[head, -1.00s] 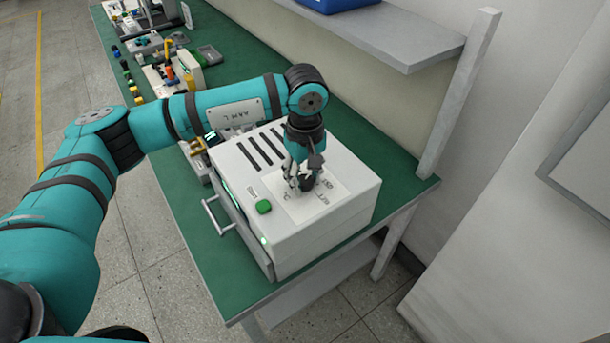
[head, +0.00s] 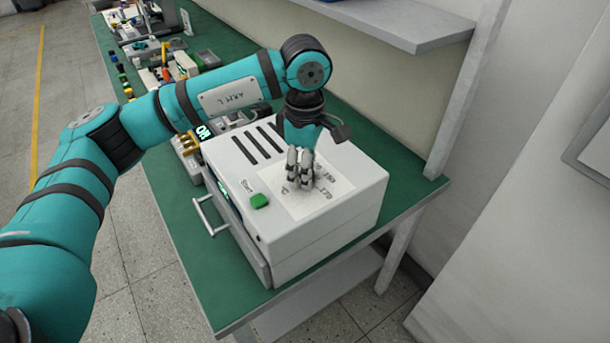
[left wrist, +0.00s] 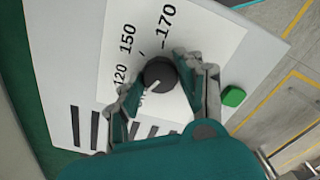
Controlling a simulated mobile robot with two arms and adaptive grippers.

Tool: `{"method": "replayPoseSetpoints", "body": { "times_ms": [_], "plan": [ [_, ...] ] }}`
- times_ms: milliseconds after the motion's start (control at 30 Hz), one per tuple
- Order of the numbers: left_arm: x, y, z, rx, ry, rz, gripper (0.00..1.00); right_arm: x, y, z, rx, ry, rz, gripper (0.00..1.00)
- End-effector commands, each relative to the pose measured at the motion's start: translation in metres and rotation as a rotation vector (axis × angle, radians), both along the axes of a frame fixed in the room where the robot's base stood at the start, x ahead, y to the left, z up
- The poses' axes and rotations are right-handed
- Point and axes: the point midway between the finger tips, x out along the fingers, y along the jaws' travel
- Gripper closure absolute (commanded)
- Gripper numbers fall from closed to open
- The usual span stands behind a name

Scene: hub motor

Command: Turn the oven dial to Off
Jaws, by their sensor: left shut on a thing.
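The oven (head: 300,240) is a white box with a slotted top, standing on the green bench. Its dial (left wrist: 158,73) is a round dark knob on a white label panel, seen in the left wrist view. A white pointer line on the knob points to the lower left there. The panel prints 120, 150 and 170; I cannot read an Off mark. My left gripper (head: 302,178) points down onto the panel and hides the dial in the head view. In the left wrist view its fingers (left wrist: 160,80) are closed on the dial from both sides. My right gripper is not in view.
A green Start button (head: 260,201) sits on the oven top beside the panel, near the front handle (head: 207,215). Several small parts and devices fill the far bench (head: 240,45). A grey shelf (head: 400,25) and its post (head: 470,90) stand behind the oven.

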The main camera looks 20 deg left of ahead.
Motion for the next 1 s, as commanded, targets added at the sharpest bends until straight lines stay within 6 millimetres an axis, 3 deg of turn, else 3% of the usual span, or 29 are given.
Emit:
{"method": "replayPoseSetpoints", "body": {
  "times_ms": [300, 867, 900, 1000],
  "plan": [
    [0.0007, 0.0003, 0.0002, 0.001, -0.003, 0.135, 0.95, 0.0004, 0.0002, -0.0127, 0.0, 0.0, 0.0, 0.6],
    [0.0007, 0.0004, 0.0014, 0.001, -0.002, 0.167, 0.95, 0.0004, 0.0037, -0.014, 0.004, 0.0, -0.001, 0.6],
    [0.0007, 0.0004, 0.0014, 0.0, -0.002, 0.167, 0.6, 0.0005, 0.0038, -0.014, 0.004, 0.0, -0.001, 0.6],
    [0.0006, 0.0004, 0.0012, 0.0, -0.002, 0.166, 0.47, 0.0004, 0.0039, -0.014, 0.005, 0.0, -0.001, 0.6]
  ]
}}
